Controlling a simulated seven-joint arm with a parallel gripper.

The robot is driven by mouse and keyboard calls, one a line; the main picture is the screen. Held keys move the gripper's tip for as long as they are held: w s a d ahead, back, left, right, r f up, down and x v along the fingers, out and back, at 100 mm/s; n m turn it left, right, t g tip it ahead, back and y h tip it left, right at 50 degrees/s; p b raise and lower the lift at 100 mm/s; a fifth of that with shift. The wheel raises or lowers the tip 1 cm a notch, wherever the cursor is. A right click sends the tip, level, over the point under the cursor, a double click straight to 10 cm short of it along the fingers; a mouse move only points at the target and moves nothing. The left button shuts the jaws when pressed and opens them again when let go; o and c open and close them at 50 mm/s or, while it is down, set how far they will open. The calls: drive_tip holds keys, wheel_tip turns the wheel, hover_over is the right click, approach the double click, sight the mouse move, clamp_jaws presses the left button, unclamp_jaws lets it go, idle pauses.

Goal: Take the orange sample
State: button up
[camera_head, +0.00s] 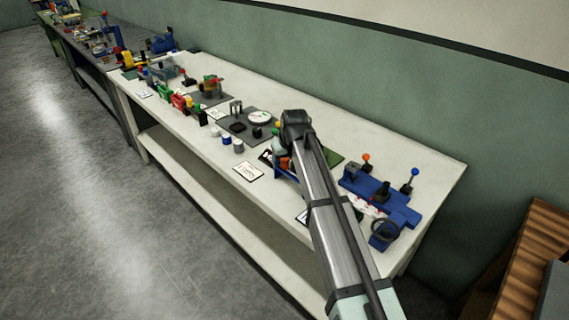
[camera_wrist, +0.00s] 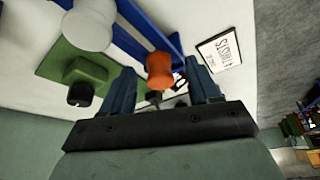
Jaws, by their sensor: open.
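The orange sample (camera_wrist: 160,70) is a small rounded spool-like piece in the wrist view, at a blue rack (camera_wrist: 140,35). My gripper (camera_wrist: 160,80) is open, with one dark blue finger on each side of the orange sample in the picture. I cannot tell whether either finger touches it. In the head view, a bit of orange (camera_head: 284,163) shows beside the end of my arm, above a blue edge. My fingers are hidden there behind the arm.
A white rounded piece (camera_wrist: 88,28) and a green block (camera_wrist: 75,65) with a black knob are left of the orange sample in the wrist view. A white label card (camera_wrist: 227,48) lies to the right. In the head view, a blue fixture (camera_head: 380,195) with levers stands right of my arm.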

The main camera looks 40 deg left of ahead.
drive_tip(key=shift+f, duration=0.15)
drive_tip(key=c, duration=1.1)
